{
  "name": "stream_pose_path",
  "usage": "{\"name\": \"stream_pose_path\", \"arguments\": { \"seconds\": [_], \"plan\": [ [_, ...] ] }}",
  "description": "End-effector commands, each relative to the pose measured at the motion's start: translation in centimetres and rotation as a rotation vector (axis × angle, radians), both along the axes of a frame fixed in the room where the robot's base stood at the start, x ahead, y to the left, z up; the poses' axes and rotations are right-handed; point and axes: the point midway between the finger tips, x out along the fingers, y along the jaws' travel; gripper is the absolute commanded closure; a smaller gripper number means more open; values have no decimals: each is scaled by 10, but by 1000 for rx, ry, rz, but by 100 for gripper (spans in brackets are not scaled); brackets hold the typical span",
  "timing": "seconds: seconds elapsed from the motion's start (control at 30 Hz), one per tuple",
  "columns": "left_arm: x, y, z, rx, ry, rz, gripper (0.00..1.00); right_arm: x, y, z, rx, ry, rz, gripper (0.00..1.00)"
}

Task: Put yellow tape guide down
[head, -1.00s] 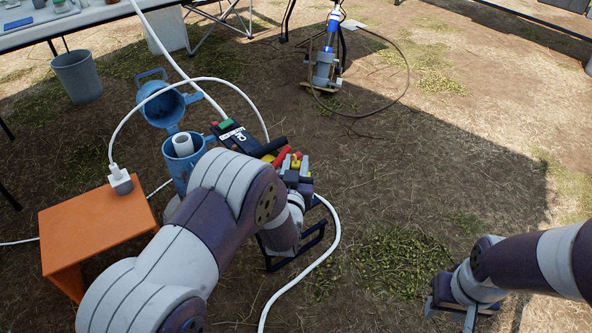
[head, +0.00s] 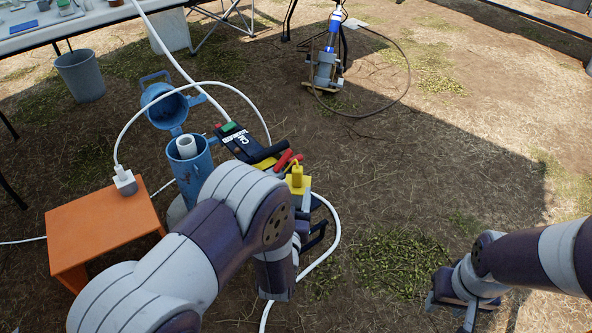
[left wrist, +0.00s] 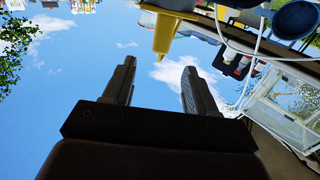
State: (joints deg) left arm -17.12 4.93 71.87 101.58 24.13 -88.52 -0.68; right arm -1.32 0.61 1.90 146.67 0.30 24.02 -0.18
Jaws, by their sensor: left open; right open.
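The yellow tape guide (head: 297,180) sits at the right end of the dark meter reel (head: 243,143) in the head view, beside red handles. In the left wrist view a yellow part (left wrist: 164,32), seemingly the guide, shows beyond my fingertips and apart from them. My left gripper (left wrist: 158,64) is open and empty. In the head view it is mostly hidden behind my left forearm, below and close to the guide. My right gripper (head: 455,309) is open and empty, low over bare ground at the lower right.
A blue open-lidded canister (head: 195,170) stands left of the reel. An orange stand (head: 105,225) carries a white plug (head: 125,183). White cables loop around the reel. A pump on a stand (head: 325,70) is at the back. The ground at centre right is clear.

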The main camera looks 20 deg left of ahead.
Motion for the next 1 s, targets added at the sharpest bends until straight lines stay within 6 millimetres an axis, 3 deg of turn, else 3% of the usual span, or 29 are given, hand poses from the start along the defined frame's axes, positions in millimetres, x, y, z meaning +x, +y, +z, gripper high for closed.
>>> {"name": "stream_pose_path", "arguments": {
  "seconds": [0.13,0.27,0.37,0.43,0.53,0.6,0.7,0.8,1.0],
  "plan": [
    [-25,-4,2,0,1,-2,43,0,0,9,0,0,0,57],
    [-25,-4,-1,-22,63,-2,43,0,0,10,0,0,0,57],
    [-10,-6,-9,-81,282,-21,43,0,0,10,0,0,0,57],
    [-13,-6,-13,-120,509,-52,43,0,0,9,0,0,0,57],
    [-47,-1,-11,-135,841,-99,43,0,0,9,0,1,0,57],
    [-83,7,-6,-125,1048,-118,43,0,0,9,0,1,0,57],
    [-133,21,5,-99,1273,-126,43,0,0,9,0,0,0,57],
    [-165,31,13,-81,1404,-122,43,0,0,9,0,0,0,57],
    [-178,34,16,-73,1456,-119,43,0,0,9,0,0,0,57]
  ]
}}
